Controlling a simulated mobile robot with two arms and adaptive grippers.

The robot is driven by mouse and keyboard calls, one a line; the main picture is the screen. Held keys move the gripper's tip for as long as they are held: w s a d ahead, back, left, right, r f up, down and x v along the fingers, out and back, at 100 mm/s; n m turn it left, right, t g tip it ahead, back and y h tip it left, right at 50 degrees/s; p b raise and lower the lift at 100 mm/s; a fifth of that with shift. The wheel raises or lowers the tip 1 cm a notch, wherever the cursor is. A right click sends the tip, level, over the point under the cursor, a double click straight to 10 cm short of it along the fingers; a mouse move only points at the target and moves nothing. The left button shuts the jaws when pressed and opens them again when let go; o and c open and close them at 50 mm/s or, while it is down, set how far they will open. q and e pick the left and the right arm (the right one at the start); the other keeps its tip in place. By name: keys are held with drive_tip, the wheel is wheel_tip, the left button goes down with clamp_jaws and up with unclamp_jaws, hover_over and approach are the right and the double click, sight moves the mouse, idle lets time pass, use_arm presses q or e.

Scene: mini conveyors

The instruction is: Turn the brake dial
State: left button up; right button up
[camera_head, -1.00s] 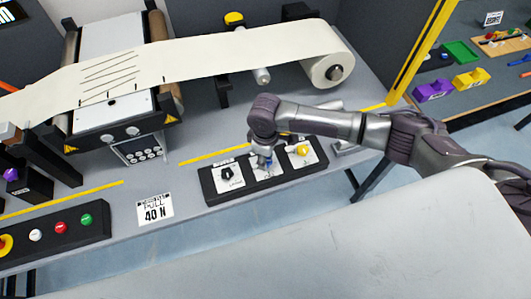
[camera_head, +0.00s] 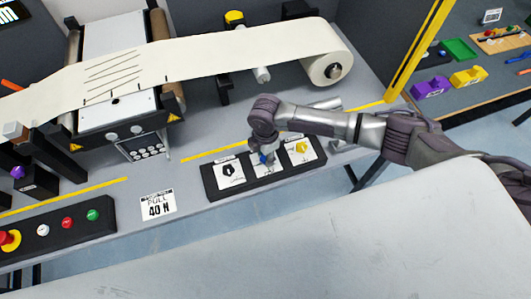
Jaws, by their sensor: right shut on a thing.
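A black panel (camera_head: 209,190) with three dials on white plates lies on the grey table. The left dial is black (camera_head: 227,171), the middle one is blue (camera_head: 264,158) and the right one is yellow (camera_head: 301,147). My right gripper (camera_head: 265,154) reaches in from the right and points down over the middle plate. It is shut on the blue dial, which it partly hides. The dial labels are too small to read. My left gripper is not in view.
A sign reading "PULL 40 N" (camera_head: 158,205) lies left of the panel. A button box (camera_head: 70,226) is at the far left. A cream web (camera_head: 210,62) runs to a roll behind. A yellow post (camera_head: 416,45) stands to the right.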

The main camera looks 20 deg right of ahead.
drive_tip(key=n, duration=0.3)
drive_tip(key=shift+r+n, duration=0.1)
drive_tip(key=shift+n, duration=0.2)
idle(0.3)
drive_tip(key=o, duration=1.1)
drive_tip(key=shift+c, duration=0.2)
drive_tip(key=shift+o, duration=0.5)
wheel_tip(320, 180, up, 12)
